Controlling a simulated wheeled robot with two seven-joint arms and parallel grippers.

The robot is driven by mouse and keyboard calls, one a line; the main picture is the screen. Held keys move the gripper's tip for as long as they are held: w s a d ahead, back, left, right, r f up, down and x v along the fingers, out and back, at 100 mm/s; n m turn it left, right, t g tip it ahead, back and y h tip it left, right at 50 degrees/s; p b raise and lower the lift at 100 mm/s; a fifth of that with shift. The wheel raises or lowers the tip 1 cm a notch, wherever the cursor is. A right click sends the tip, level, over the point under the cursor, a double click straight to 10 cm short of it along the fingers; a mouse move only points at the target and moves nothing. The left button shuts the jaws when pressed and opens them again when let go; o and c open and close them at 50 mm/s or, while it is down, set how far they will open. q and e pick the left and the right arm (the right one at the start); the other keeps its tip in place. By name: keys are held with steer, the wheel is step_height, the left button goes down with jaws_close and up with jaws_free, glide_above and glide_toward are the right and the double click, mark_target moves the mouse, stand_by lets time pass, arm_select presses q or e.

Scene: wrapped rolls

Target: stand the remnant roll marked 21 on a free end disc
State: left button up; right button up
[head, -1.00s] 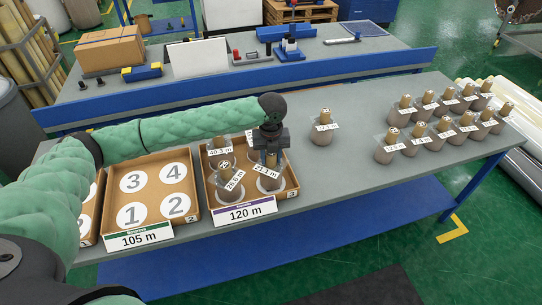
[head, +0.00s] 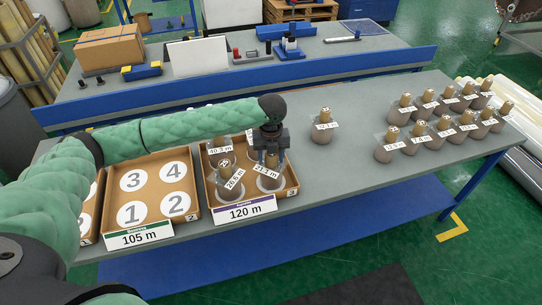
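My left gripper (head: 271,153) points down over the front right part of the 120 m tray (head: 292,171), its fingers around the core of a wrapped roll (head: 272,172) with a tilted length label. The roll is upright at the front right end disc (head: 268,188); I cannot tell whether its base touches it. Its number mark is not readable. In the same tray, a roll labelled about 26.6 m (head: 229,184) stands front left and one labelled 40.3 m (head: 219,156) back left. My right gripper is not in view.
The 105 m tray (head: 152,205) to the left has bare discs marked 1 to 4. One roll (head: 322,129) stands alone behind and right of the 120 m tray. Several rolls (head: 440,133) stand in rows at the right of the table (head: 340,175). Clear table lies between.

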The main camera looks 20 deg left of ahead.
arm_select(q)
steer(key=shift+o, duration=0.7)
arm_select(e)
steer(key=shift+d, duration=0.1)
arm_select(q)
steer(key=shift+r, duration=0.1)
steer(key=shift+r+b, duration=0.3)
steer(key=shift+r, duration=0.1)
steer(key=shift+r+b, duration=1)
steer(key=shift+r, duration=2.4)
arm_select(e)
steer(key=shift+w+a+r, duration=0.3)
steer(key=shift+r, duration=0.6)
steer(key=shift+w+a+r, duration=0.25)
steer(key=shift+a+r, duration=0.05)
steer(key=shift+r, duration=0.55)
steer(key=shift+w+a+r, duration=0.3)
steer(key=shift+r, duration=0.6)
